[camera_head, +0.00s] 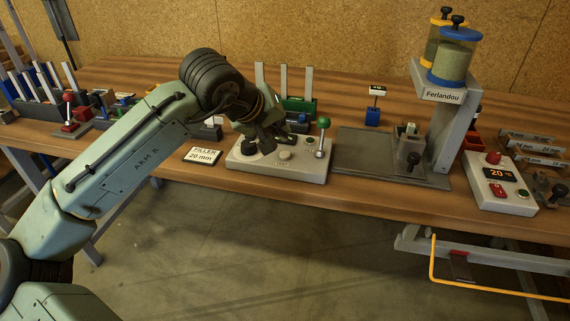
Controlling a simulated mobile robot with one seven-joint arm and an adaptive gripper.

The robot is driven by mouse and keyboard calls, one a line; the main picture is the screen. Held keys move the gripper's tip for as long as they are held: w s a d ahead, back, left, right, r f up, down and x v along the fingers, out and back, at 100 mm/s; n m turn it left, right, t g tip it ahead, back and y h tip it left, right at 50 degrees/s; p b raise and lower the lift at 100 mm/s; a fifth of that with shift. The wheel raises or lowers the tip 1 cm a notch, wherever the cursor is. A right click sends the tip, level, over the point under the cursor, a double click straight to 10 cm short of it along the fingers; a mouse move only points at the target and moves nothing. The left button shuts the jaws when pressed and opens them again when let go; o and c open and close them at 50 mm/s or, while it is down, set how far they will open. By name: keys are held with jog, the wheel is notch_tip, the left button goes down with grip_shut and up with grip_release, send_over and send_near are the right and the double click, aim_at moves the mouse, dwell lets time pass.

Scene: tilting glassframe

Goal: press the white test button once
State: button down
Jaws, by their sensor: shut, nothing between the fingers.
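A pale control box (300,172) sits near the front edge of the wooden table, in the middle of the view. A round whitish button (285,156) is on its top, with a small label, too small to read, in front of it. A green-knobbed lever (323,124) stands at the box's right, and a dark round knob (250,147) is at its left. My gripper (272,146) is shut and empty, pointing down over the box just behind and left of the whitish button. I cannot tell how high its tips are, or whether they touch anything.
A sign reading "FILLER 20 mm" (203,156) lies left of the box. A grey plate (361,150) with a dispenser stand (449,125) is on the right. A second control box (497,190) shows 20 °C. A red-knobbed lever (69,98) stands far left.

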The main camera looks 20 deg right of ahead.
aim_at(282, 153)
jog(key=shift+f+b, duration=0.35)
jog(key=shift+f, duration=0.75)
dwell(0.6)
jog(key=shift+f, duration=0.4)
jog(key=shift+f+b, duration=0.4)
dwell(0.4)
jog(key=shift+r, duration=0.1)
jog(key=shift+r+p, duration=0.75)
jog(key=shift+p, duration=0.05)
jog(key=shift+r+p, duration=2.15)
jog(key=shift+r, duration=0.35)
